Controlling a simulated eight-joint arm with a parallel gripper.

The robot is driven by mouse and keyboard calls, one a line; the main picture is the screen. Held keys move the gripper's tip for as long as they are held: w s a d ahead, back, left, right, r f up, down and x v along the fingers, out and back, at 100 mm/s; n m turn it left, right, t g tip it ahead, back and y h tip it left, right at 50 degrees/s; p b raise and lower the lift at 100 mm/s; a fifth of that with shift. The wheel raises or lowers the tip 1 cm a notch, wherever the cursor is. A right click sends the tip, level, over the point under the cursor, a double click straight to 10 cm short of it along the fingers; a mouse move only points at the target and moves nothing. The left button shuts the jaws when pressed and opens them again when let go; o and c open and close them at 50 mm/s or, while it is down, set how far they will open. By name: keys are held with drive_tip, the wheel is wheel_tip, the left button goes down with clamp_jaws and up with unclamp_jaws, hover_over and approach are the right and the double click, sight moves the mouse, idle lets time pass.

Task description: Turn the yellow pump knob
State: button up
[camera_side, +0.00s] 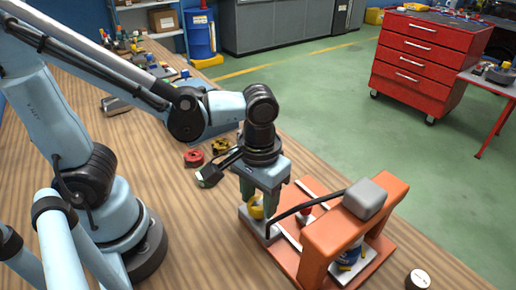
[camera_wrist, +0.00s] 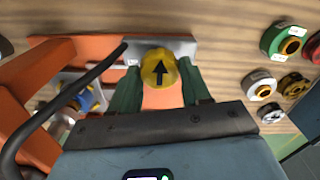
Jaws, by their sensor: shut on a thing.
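The yellow pump knob (camera_wrist: 158,69) has a black arrow on its top, pointing up in the wrist view. It sits on a grey block at the edge of the orange pump rig (camera_side: 322,262). In the side view the knob (camera_side: 256,208) shows partly, between the fingers. My gripper (camera_side: 260,205) points down over it, with its green fingers on either side of the knob. In the wrist view the gripper (camera_wrist: 158,85) is shut on the knob, one finger at its left and one at its right.
A black hose (camera_side: 305,206) arches from beside the knob to a grey box (camera_side: 365,199) on the orange frame. A red ring-shaped part (camera_side: 194,158) and a yellow one (camera_side: 221,146) lie on the wooden bench behind my gripper. A round gauge (camera_side: 418,279) is at the front right.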

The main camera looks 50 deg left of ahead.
sight(259, 202)
drive_tip(key=m, duration=0.4)
drive_tip(key=shift+m, duration=0.4)
drive_tip(key=m, duration=0.4)
drive_tip(key=shift+m, duration=0.3)
drive_tip(key=m, duration=0.4)
drive_tip(key=shift+m, duration=2)
drive_tip(key=o, duration=1.1)
drive_tip(key=shift+c, duration=0.2)
drive_tip(key=shift+r, duration=0.1)
wheel_tip(259, 202, up, 12)
